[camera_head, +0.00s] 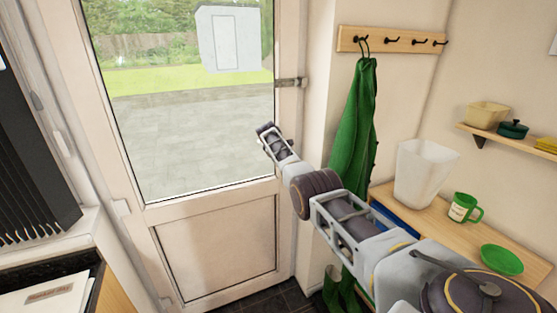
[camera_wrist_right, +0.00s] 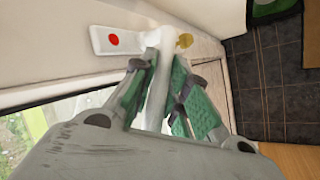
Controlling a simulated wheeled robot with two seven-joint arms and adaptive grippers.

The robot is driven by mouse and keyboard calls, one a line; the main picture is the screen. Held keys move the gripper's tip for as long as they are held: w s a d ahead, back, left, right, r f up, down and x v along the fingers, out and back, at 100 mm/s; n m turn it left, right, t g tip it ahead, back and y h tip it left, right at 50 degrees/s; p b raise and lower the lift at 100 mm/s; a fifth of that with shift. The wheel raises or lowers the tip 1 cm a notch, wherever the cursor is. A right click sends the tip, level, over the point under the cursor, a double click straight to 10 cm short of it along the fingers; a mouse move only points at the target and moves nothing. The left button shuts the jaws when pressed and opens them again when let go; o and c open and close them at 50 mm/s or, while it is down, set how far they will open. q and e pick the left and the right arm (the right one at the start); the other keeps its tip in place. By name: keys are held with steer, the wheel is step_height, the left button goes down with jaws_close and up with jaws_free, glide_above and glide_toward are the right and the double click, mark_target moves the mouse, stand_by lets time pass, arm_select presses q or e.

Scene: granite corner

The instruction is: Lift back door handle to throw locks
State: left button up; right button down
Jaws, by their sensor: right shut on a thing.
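The white back door (camera_head: 215,248) with its large glass pane stands in the middle of the head view and looks closed. In the right wrist view the white door handle (camera_wrist_right: 158,95) runs between the green-padded fingers of my right gripper (camera_wrist_right: 165,80), which is shut on it. A white plate with a red dot (camera_wrist_right: 96,39) and a small brass piece (camera_wrist_right: 184,41) sit by the handle's base. In the head view my right gripper (camera_head: 268,138) is at the door's right side and hides the handle. My left gripper is out of view.
A green coat (camera_head: 355,130) hangs from a hook rail (camera_head: 375,40) right of the door. A wooden bench (camera_head: 440,228) below carries a white bin (camera_head: 415,172), a green mug (camera_head: 464,208) and a green bowl (camera_head: 501,260). A metal fitting (camera_head: 290,82) is on the door's right edge.

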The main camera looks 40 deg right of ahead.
steer(key=shift+w+d+r, duration=0.1)
steer(key=shift+w+r, duration=0.05)
steer(key=shift+r, duration=0.2)
steer(key=c, duration=1.8)
jaws_free()
steer(key=o, duration=0.4)
steer(key=shift+f, duration=0.25)
steer(key=shift+r, duration=0.2)
steer(key=shift+a+v, duration=0.2)
steer(key=shift+v, duration=5.6)
steer(key=shift+o, duration=0.2)
steer(key=shift+f, duration=0.15)
